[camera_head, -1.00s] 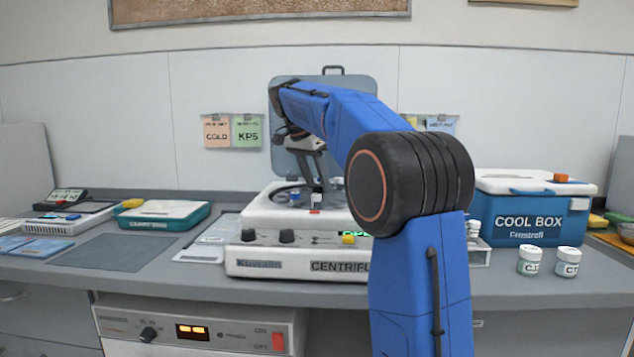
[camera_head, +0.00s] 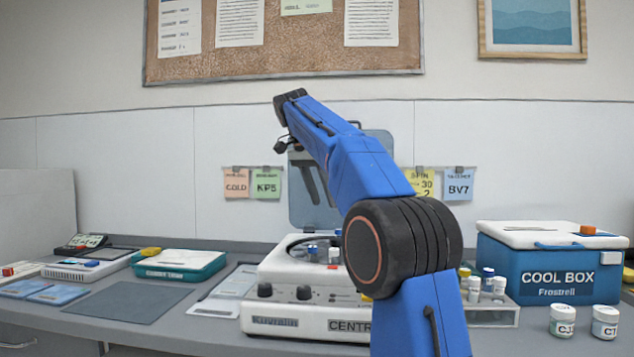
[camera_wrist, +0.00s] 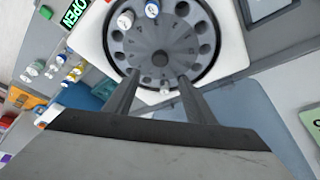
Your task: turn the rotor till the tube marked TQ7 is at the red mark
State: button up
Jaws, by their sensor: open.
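The centrifuge (camera_head: 290,324) stands on the counter with its lid (camera_head: 375,145) raised. Its round grey rotor (camera_wrist: 178,40) shows in the wrist view, with a ring of holes. Another pale cap (camera_wrist: 165,88) shows between my fingers at the near rim. A small red mark (camera_head: 332,266) shows at the rotor's front in the head view. No tube marking is readable. My gripper (camera_wrist: 158,78) is open and empty above the rotor; it also shows in the head view (camera_head: 320,200).
A rack with capped tubes (camera_head: 490,312) stands right of the centrifuge, beside the cool box (camera_head: 560,270) and two labelled jars (camera_head: 563,320). A teal-and-white case (camera_head: 178,264) and a grey mat (camera_head: 128,300) lie left. The raised lid stands behind my gripper.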

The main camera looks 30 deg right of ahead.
jog(key=shift+v, duration=2.35)
